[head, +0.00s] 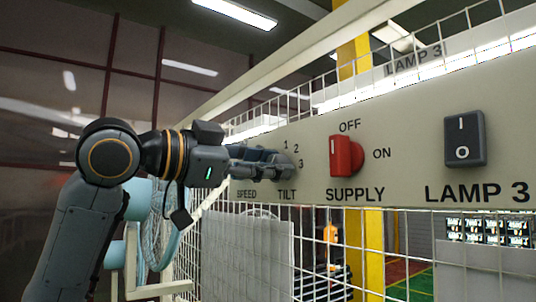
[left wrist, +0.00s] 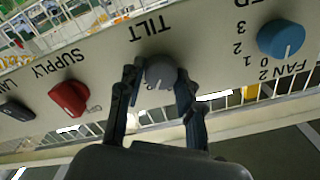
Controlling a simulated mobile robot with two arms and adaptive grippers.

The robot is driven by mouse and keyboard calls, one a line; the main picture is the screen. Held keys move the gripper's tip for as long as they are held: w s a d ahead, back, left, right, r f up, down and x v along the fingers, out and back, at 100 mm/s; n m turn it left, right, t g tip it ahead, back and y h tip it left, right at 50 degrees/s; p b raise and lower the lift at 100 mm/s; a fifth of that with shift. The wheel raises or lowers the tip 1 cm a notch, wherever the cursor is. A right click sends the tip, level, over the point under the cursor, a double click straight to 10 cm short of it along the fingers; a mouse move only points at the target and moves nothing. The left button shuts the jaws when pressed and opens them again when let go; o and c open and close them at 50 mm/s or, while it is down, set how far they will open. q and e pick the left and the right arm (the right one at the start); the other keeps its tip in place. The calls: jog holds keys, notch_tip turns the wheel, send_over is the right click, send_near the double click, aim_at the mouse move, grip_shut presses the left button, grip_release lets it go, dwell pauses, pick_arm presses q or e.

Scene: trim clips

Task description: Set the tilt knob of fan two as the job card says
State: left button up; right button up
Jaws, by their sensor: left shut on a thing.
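The grey tilt knob (left wrist: 160,72) is on the panel by the word TILT, between the two fingers of my left gripper (left wrist: 157,88) in the left wrist view. The fingers are shut on its sides. A pale mark shows on the knob's face, but I cannot tell which number it points to. In the head view my left gripper (head: 268,163) reaches the panel (head: 308,170) above the TILT label and hides the knob; the numbers 1, 2 and 3 show around its right side. The job card is not seen. My right gripper is not in view.
A blue knob (left wrist: 281,38) numbered 0 to 3, by the label FAN 2, sits beside the tilt knob. On the other side are a red SUPPLY switch (head: 346,156) and a dark LAMP 3 rocker (head: 465,139). Wire mesh (head: 300,235) runs below the panel.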

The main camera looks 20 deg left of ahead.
pick_arm(q)
jog(key=shift+m+p, duration=0.35)
jog(key=shift+m, duration=0.55)
jog(key=o, duration=1.1)
jog(key=v, duration=1.2)
